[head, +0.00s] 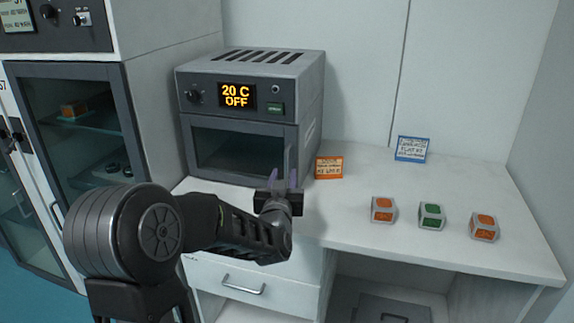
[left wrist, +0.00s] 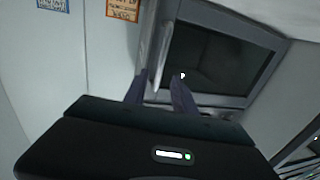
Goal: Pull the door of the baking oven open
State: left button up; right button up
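The baking oven (head: 304,100) is a grey box on the white bench, its display reading 20 C OFF. Its dark-windowed door (head: 235,150) looks shut. An upright bar handle (left wrist: 162,52) is on the door's edge near the orange card. My left gripper (head: 285,181) is in front of the door's right side, at the handle. In the left wrist view its two fingers (left wrist: 158,78) are apart, with the handle's lower part showing between them. I cannot tell whether they touch it. My right gripper is in neither view.
An orange card (head: 329,167) stands close right of the oven, and a blue card (head: 412,149) farther back. Several small orange and green blocks (head: 431,215) sit on the bench (head: 360,165) at the right. A glass-doored cabinet (head: 122,85) stands at the left.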

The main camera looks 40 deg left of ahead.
aim_at(286, 166)
pick_arm(q)
jog(key=x, duration=0.6)
jog(key=shift+w+a+p, duration=0.15)
jog(key=shift+w+p, duration=0.1)
jog(key=shift+p, duration=0.1)
grip_shut()
dwell(1.1)
